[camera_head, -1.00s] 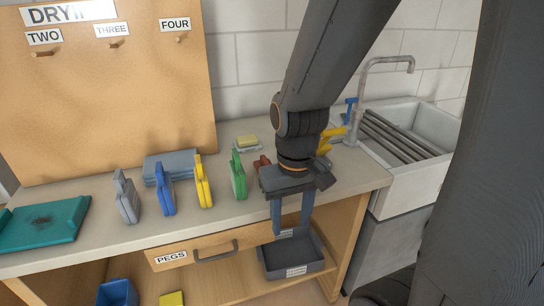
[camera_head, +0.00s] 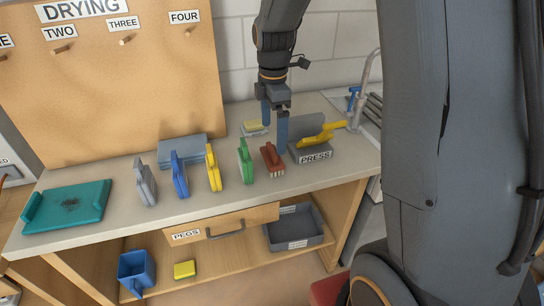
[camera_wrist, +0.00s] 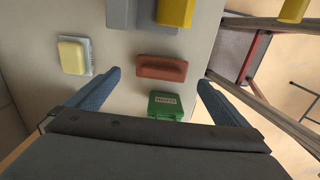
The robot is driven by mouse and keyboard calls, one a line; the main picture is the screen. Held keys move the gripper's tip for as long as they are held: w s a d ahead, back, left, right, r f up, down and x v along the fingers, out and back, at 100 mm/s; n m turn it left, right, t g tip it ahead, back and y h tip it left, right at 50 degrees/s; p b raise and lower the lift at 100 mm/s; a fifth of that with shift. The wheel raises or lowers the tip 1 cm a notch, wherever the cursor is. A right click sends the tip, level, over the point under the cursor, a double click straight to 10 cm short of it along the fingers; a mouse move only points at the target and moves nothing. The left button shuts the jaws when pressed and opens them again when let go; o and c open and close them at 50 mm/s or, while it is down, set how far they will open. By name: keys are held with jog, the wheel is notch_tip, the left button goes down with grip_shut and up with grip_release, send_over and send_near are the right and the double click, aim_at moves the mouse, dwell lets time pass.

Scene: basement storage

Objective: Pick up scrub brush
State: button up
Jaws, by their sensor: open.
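The scrub brush (camera_head: 272,158) is a reddish-brown block with pale bristles, resting on the counter between the green peg (camera_head: 245,162) and the press. It also shows as a red-brown block in the wrist view (camera_wrist: 162,68). My gripper (camera_head: 274,128) is open and empty, pointing down above the counter near the brush. In the wrist view its two blue fingers (camera_wrist: 160,80) lie wide apart, with the brush showing between and slightly beyond the tips. The head view does not settle how high the fingers are above it.
Grey, blue and yellow pegs (camera_head: 213,168) stand left, and a teal board (camera_head: 68,206) is at far left. Counter (camera_head: 225,200) front is bare.

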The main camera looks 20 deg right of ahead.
aim_at(272, 149)
jog(key=shift+s+a+f+p, duration=0.15)
jog(key=shift+f+p, duration=0.45)
jog(key=shift+f, duration=1.25)
jog(key=shift+s+a+f+p, duration=0.1)
jog(key=shift+f+p, duration=0.5)
jog(key=shift+f, duration=1.25)
jog(key=c, duration=1)
notch_tip(272, 149, up, 10)
jog(key=shift+r+b, duration=0.1)
jog(key=shift+b, duration=1.1)
